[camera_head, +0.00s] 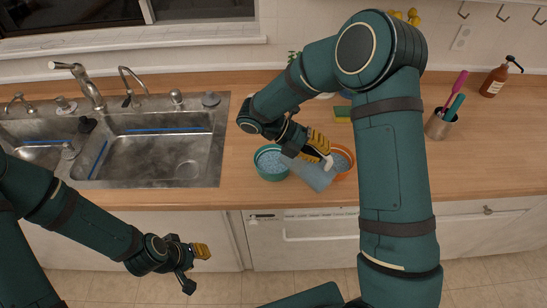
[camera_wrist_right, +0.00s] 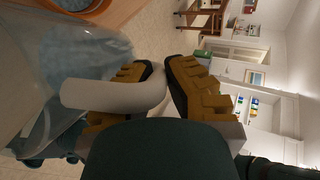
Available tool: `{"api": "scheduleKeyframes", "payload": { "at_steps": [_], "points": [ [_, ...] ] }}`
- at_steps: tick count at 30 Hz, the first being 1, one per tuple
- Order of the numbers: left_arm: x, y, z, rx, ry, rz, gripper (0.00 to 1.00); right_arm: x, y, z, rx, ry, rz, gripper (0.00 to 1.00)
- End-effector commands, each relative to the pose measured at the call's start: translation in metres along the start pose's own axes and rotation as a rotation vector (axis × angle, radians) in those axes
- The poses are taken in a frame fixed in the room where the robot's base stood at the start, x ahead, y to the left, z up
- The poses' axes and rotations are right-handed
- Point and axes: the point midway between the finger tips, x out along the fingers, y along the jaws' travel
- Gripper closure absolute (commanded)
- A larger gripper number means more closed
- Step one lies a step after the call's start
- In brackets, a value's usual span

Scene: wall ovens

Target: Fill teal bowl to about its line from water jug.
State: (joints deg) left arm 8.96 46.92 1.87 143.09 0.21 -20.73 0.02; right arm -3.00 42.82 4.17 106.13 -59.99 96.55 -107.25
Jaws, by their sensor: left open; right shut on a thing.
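The teal bowl (camera_head: 261,170) stands on the wooden counter near its front edge, with pale bluish contents inside; its fill line cannot be made out. The translucent water jug (camera_head: 312,174) is tilted, one end at the teal bowl's right rim in the picture. My right gripper (camera_head: 320,148) is shut on the jug's handle. In the right wrist view the white handle (camera_wrist_right: 115,93) lies between the fingers (camera_wrist_right: 155,80), and the jug body (camera_wrist_right: 65,60) shows bluish water. My left gripper (camera_head: 192,264) is open and empty, low in front of the cabinets.
An orange bowl (camera_head: 351,160) with bluish contents stands right of the jug, partly hidden by it. The sink (camera_head: 160,155) is at the left. A utensil cup (camera_head: 437,127) and an amber soap bottle (camera_head: 495,80) stand at the right.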

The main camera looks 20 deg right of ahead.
Motion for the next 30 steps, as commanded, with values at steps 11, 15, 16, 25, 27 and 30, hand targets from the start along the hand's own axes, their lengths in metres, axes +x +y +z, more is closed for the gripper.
{"api": "scheduleKeyframes", "payload": {
  "at_steps": [11,15,16,25,27,30],
  "points": [
    [-0.005,0.002,-0.001,0.001,0.0,0.001,0.66,-0.003,-0.002,0.001,-0.006,0.004,-0.016,1.0],
    [-0.006,0.003,-0.001,0.001,-0.001,0.001,0.66,-0.004,-0.003,0.002,-0.008,0.005,-0.022,1.0],
    [-0.007,0.003,-0.001,0.001,-0.001,0.001,0.66,-0.004,-0.003,0.002,-0.009,0.005,-0.023,1.0],
    [-0.01,0.004,-0.002,0.001,-0.001,0.001,0.66,-0.006,-0.003,0.002,-0.015,0.009,-0.035,1.0],
    [-0.011,0.004,-0.002,0.002,-0.001,0.001,0.66,-0.007,-0.003,0.002,-0.016,0.009,-0.038,1.0],
    [-0.012,0.005,-0.002,0.002,-0.001,0.001,0.66,-0.007,-0.004,0.003,-0.018,0.01,-0.042,1.0]
  ]
}}
